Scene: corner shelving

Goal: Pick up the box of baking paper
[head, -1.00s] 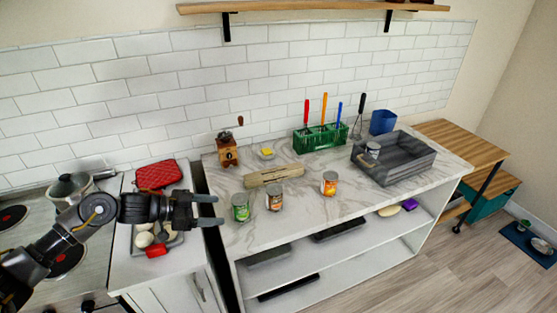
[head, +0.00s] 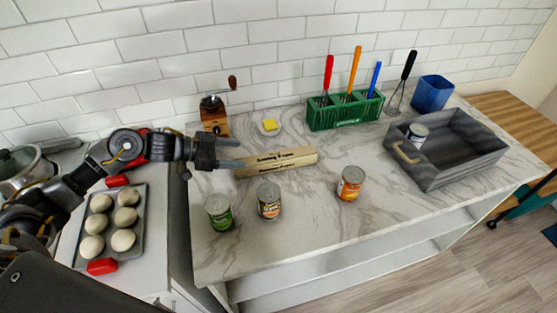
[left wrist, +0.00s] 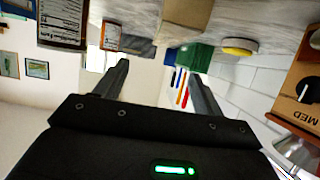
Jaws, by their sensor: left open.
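The box of baking paper (head: 278,162) is a long beige carton with dark lettering, lying on the marble counter. Its near end shows as a tan block in the upside-down left wrist view (left wrist: 184,18). My left gripper (head: 242,153) is at the carton's left end, with its fingers apart and pointing right. In the left wrist view the open fingers (left wrist: 158,70) have nothing between them, and the carton's end appears above them. Whether a finger touches the carton cannot be told. My right gripper is out of view.
A green-labelled can (head: 220,212), a brown-labelled can (head: 269,200) and an orange can (head: 350,183) stand in front. A grinder (head: 214,115), butter dish (head: 269,126) and green utensil crate (head: 345,110) stand behind. A grey crate (head: 440,172) is at right.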

